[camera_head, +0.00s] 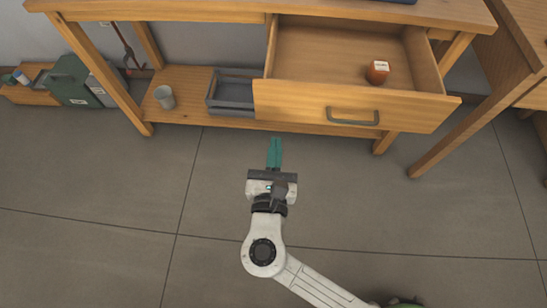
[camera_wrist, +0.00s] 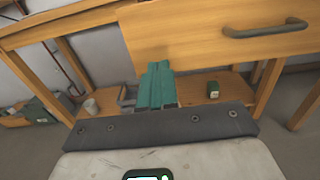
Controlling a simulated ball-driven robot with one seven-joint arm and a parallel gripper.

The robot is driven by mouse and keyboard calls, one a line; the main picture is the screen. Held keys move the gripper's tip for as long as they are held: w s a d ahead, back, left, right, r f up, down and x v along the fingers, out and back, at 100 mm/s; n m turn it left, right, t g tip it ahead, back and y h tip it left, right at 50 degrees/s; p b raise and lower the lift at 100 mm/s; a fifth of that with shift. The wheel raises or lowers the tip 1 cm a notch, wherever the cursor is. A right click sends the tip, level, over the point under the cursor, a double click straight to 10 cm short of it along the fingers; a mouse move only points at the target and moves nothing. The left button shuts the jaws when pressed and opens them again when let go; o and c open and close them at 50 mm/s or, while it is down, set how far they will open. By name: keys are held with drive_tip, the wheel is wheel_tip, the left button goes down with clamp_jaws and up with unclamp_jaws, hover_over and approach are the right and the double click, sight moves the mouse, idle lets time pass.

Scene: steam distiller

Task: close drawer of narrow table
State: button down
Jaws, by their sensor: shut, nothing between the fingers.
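The narrow wooden table (camera_head: 180,10) stands ahead of me, with its drawer (camera_head: 300,106) pulled out toward me. The drawer front has a dark metal handle (camera_head: 353,117); the handle also shows at upper right in the wrist view (camera_wrist: 265,30). A small orange-brown jar (camera_head: 377,73) with a white top stands inside the drawer. My gripper (camera_head: 275,150) has teal fingers, shut and empty, in front of the drawer's left part and left of the handle. In the wrist view the fingers (camera_wrist: 156,85) overlap the drawer front's lower left; I cannot tell whether they touch it.
The lower shelf holds a grey cup (camera_head: 164,97) and a grey open bin (camera_head: 230,92). A green case (camera_head: 73,82) lies at left. Another wooden table (camera_head: 515,40) stands at right. The floor in front is clear.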

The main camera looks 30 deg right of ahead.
sight(280, 104)
drive_tip(key=b+x, duration=0.1)
drive_tip(key=x, duration=0.8)
drive_tip(key=shift+d, duration=0.15)
drive_tip(key=shift+w, duration=0.1)
drive_tip(key=shift+w+d, duration=0.15)
drive_tip(key=shift+w, duration=0.05)
drive_tip(key=b+x, duration=0.5)
drive_tip(key=x, duration=2)
drive_tip(key=shift+w+d+f, duration=0.1)
drive_tip(key=shift+d+f, duration=0.05)
drive_tip(key=shift+d, duration=0.05)
drive_tip(key=shift+w+d, duration=0.35)
drive_tip(key=shift+w, duration=0.2)
drive_tip(key=shift+w+r, duration=0.15)
drive_tip(key=shift+r, duration=0.1)
